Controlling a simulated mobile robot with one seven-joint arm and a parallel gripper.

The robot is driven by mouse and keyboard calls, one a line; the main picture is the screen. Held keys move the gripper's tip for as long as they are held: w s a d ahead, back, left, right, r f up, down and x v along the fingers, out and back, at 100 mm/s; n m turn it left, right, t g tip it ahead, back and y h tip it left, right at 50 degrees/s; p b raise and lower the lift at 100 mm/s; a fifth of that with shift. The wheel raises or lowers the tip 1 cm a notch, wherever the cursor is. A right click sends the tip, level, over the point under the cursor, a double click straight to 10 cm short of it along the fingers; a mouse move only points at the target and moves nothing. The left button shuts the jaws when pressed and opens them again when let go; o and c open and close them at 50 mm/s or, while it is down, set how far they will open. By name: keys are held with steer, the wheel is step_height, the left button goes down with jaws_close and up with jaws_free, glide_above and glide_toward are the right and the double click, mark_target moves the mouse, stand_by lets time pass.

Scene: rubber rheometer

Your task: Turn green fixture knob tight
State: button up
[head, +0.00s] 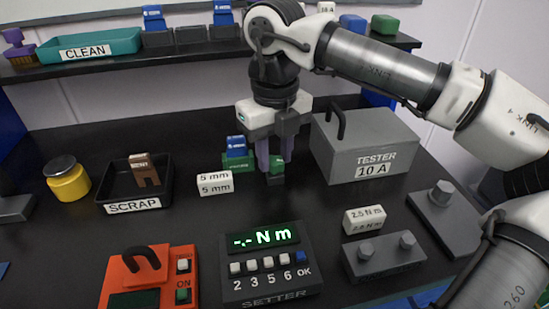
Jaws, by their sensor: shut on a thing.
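The green fixture (238,163) stands on the black table near the middle, with a blue piece (236,146) seated on top. Its green knob (278,163) is at the fixture's right side. My gripper (275,158) points straight down over the knob, with its two purple fingers on either side of it. The fingers are shut on the knob and partly hide it. How far the knob is turned cannot be told.
The grey tester box (366,148) stands close on the right. The setter (268,266) with a lit display is in front. A black scrap tray (120,199) is at left; a shelf (180,53) runs behind.

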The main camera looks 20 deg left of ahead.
steer(key=shift+m, duration=1.3)
steer(key=m+b, duration=0.2)
steer(key=m, duration=0.1)
steer(key=shift+f, duration=0.15)
steer(key=shift+m, duration=0.8)
steer(key=m, duration=0.4)
steer(key=shift+m, duration=0.3)
steer(key=m, duration=0.4)
steer(key=shift+m, duration=0.3)
